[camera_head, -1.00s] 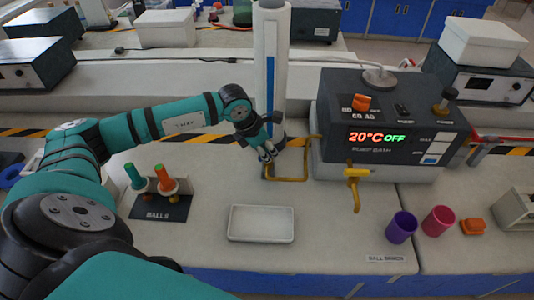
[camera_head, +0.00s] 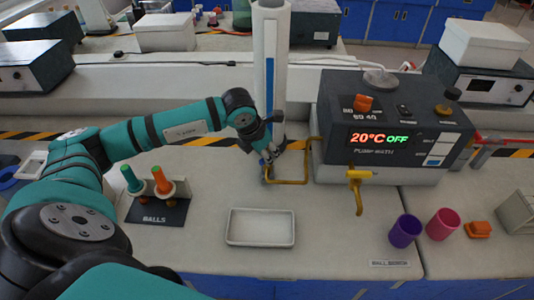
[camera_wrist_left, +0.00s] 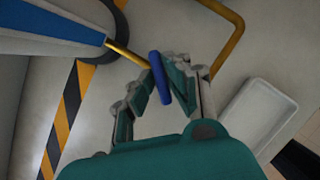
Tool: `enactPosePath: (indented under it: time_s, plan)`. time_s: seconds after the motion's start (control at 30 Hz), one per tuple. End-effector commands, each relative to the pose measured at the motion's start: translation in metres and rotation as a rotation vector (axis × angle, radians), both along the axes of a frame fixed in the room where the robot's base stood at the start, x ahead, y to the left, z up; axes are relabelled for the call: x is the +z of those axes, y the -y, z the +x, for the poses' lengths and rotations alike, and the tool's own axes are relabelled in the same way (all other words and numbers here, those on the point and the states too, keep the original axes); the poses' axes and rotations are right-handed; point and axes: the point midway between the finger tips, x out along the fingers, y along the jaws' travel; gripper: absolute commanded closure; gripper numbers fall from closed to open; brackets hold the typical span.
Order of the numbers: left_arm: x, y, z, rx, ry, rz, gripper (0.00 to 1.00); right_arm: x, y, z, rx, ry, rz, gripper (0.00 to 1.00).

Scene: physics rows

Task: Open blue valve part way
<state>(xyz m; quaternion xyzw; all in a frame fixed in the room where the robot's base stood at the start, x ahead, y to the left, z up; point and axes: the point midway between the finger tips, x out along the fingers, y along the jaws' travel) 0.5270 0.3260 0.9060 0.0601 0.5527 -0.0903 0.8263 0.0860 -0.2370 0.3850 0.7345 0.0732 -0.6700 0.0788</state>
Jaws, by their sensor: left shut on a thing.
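The blue valve handle (camera_wrist_left: 159,77) is a short blue bar on a thin yellow pipe in the left wrist view. My left gripper (camera_wrist_left: 166,82) is shut on it, with one finger on each side of the bar. In the head view my left gripper (camera_head: 268,157) is at the foot of the white column, beside the yellow pipe loop (camera_head: 306,165). The gripper mostly hides the blue handle there. My right gripper is not in view.
The pump bath (camera_head: 395,125) reads 20°C OFF, with a yellow tap (camera_head: 358,182) in front. A white tray (camera_head: 260,227) lies in front of the gripper. Purple (camera_head: 404,231) and pink (camera_head: 442,224) cups stand right. A balls stand (camera_head: 157,211) is at left.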

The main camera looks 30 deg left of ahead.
Motion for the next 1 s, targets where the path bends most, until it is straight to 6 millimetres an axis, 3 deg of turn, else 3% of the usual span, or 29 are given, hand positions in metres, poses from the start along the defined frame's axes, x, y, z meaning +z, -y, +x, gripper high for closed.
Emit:
enactPosePath:
  time_s: [0.03,0.2,0.57,1.0]
  plan:
    - [0.001,-0.001,0.001,0.001,0.002,0.001,0.84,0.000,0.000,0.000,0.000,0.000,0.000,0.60]
    - [0.001,-0.001,0.001,0.001,0.001,0.002,0.64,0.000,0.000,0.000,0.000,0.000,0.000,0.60]
    - [0.008,-0.001,-0.002,0.000,0.002,0.002,0.64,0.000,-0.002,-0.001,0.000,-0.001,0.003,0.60]
    - [0.087,-0.009,-0.034,0.000,0.005,0.002,0.64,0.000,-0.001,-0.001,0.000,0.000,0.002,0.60]
